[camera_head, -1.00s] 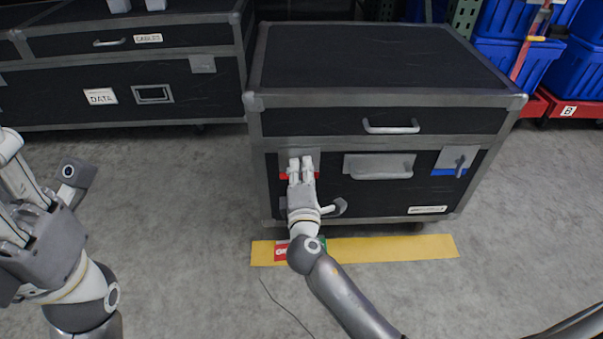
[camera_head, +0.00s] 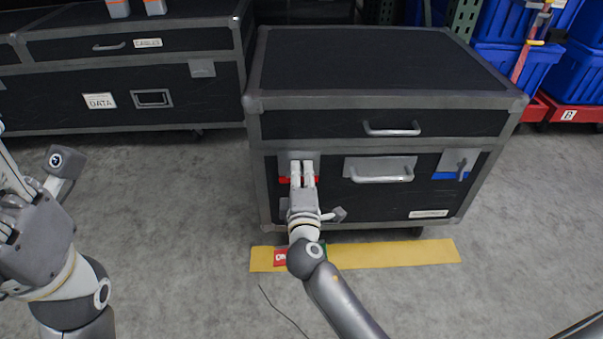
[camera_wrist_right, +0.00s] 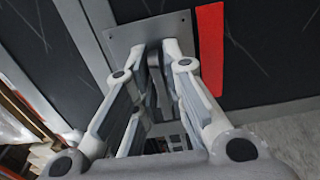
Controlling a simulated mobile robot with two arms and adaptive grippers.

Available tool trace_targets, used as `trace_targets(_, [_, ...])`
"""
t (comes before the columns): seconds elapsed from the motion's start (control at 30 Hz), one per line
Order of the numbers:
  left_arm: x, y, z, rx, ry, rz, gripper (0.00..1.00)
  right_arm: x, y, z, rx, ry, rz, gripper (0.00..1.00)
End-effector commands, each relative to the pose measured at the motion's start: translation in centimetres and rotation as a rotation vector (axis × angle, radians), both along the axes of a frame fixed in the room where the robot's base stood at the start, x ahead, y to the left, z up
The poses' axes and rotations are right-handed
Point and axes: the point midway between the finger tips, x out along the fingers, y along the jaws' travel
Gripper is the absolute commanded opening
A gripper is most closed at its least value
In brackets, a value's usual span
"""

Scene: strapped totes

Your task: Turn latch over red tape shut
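The latch over the red tape (camera_head: 284,180) is on the upper left front of the black case (camera_head: 375,60). In the head view my right gripper (camera_head: 301,168) covers the latch handle; part of its grey plate (camera_head: 312,156) shows. In the right wrist view the dark handle (camera_wrist_right: 157,75) lies between the two fingers of my right gripper (camera_wrist_right: 156,48), off to the side of the red tape (camera_wrist_right: 210,48). The fingers flank it closely; whether they press on it is unclear. My left gripper (camera_head: 12,205) is at the left edge, partly cut off, away from the case.
A second latch (camera_head: 461,165) over blue tape (camera_head: 448,175) is at the front right. Handles (camera_head: 391,131) and (camera_head: 380,177) protrude from the case front. Yellow floor tape (camera_head: 400,250) lies before it. A longer black case (camera_head: 130,70) stands left; the floor between is clear.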

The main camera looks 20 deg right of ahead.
Motion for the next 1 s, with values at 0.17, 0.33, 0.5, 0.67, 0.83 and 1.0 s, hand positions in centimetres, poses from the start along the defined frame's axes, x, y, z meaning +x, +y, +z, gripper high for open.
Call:
trace_targets(0.17, [0.0, 0.0, 0.0, 0.0, 0.0, 0.0, 0.4, 0.0, -0.1, -0.1, -0.001, 0.001, -0.001, 0.29])
trace_targets(0.33, [0.0, 0.0, -0.1, 0.0, 0.002, 0.0, 0.4, 0.0, 0.0, 0.0, -0.001, 0.001, 0.0, 0.29])
trace_targets(0.5, [0.1, 0.1, -0.2, -0.001, 0.008, 0.002, 0.4, -0.5, 0.2, -0.1, 0.0, 0.002, 0.001, 0.29])
trace_targets(0.67, [0.1, 0.0, -0.2, 0.0, 0.007, 0.002, 0.4, -2.8, 0.8, -0.2, 0.001, 0.003, 0.001, 0.29])
trace_targets(0.83, [0.1, 0.0, -0.1, 0.0, 0.006, 0.0, 0.4, -6.3, 1.7, -0.2, 0.001, 0.005, 0.0, 0.29])
trace_targets(1.0, [0.1, 0.0, -0.1, -0.001, 0.005, 0.0, 0.4, -9.2, 2.6, -0.2, 0.0, 0.004, -0.001, 0.29])
